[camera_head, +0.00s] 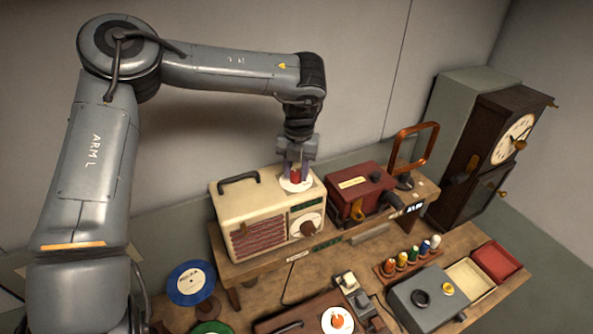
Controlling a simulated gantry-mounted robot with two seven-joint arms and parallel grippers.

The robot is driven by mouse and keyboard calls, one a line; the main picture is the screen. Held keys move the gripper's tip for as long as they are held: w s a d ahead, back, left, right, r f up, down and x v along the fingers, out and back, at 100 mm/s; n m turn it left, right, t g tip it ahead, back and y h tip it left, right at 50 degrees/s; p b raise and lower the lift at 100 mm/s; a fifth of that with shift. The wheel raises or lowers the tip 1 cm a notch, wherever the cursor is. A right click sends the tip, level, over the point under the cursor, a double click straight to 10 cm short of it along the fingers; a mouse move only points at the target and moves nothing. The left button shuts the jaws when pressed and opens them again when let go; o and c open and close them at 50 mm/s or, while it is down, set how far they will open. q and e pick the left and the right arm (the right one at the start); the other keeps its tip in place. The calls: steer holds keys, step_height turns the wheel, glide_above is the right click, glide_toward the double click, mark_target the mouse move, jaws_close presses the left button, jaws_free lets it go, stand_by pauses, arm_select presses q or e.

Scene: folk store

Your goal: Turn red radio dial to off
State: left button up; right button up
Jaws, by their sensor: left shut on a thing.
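My left gripper (296,170) points down over the radio top and is shut on the red dial. Its fingers cover part of the dial, and the dial's setting cannot be read. A pale round dial with a brown knob (309,226) is on the radio's front. My right gripper is not in view.
A dark red box (362,184) with a lever and an orange frame (432,137) stand right of the radio. A tall clock cabinet (484,158) is at far right. Colored spools (413,257), a grey box (408,299), trays (497,259) and a blue disc (191,279) crowd the bench.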

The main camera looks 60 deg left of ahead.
mark_target(298, 173)
arm_select(q)
steer(key=shift+n, duration=0.4)
steer(key=o, duration=1)
steer(key=shift+o, duration=0.2)
step_height(298, 173, up, 11)
steer(key=shift+w+d+b, duration=0.15)
steer(key=shift+w+b, duration=0.05)
steer(key=shift+b, duration=0.2)
steer(key=shift+f, duration=0.1)
